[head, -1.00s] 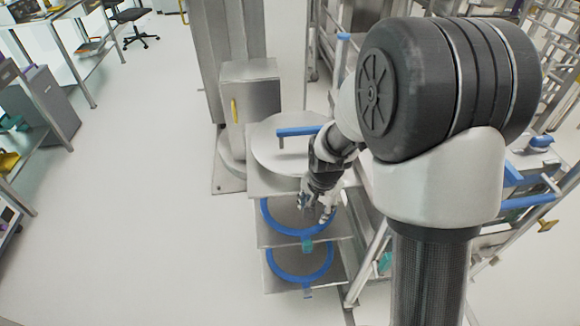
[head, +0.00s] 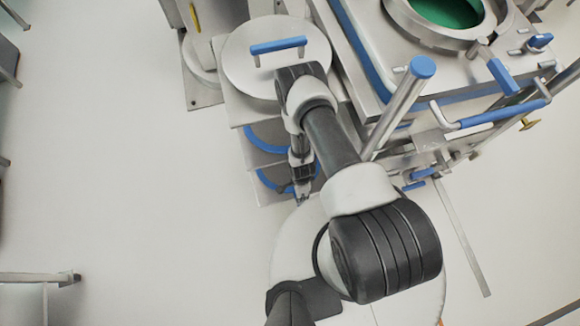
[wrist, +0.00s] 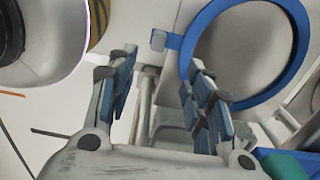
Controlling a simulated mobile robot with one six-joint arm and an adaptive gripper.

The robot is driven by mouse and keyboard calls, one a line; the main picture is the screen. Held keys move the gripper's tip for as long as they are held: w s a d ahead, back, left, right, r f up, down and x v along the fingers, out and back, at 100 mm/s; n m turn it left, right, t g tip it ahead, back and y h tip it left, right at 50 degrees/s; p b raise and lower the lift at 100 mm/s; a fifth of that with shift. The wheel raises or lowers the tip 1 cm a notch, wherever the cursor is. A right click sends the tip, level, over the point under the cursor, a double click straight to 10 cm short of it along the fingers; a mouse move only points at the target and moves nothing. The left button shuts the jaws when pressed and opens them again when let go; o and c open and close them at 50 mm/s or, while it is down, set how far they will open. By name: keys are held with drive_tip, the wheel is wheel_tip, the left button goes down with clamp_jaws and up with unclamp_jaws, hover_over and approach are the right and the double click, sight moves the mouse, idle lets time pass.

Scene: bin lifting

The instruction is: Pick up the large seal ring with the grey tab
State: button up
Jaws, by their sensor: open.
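A large blue seal ring (wrist: 293,45) with a small grey tab (wrist: 158,40) lies on a pale surface in the wrist view. In the head view, the lower blue ring (head: 263,179) is partly hidden by my arm. My gripper (wrist: 160,72) is open and empty, its blue-padded fingers spread apart. The tab shows between the fingertips, a little beyond them. The right finger overlaps the ring's near edge in the picture; I cannot tell if they touch. In the head view my gripper (head: 303,197) is small, at the front right of the lower ring.
A second blue ring (head: 262,138) sits on the shelf above. A round lid (head: 240,50) with a blue handle tops the stand. A metal frame with blue-handled bars (head: 400,105) stands close on the right.

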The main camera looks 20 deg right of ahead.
drive_tip(key=f+b, duration=0.1)
drive_tip(key=f, duration=0.2)
drive_tip(key=f+b, duration=0.2)
drive_tip(key=f, duration=0.2)
drive_tip(key=f+b, duration=0.1)
drive_tip(key=f, duration=0.3)
drive_tip(key=shift+s+f+b, duration=0.2)
drive_tip(key=shift+s+b, duration=0.1)
drive_tip(key=shift+b, duration=0.05)
drive_tip(key=shift+w+d+f+b, duration=0.15)
drive_tip(key=shift+f+b, duration=0.65)
drive_tip(key=shift+f, duration=0.7)
drive_tip(key=shift+w+d+f+b, duration=0.1)
drive_tip(key=shift+f+b, duration=0.65)
drive_tip(key=shift+f, duration=0.7)
clamp_jaws()
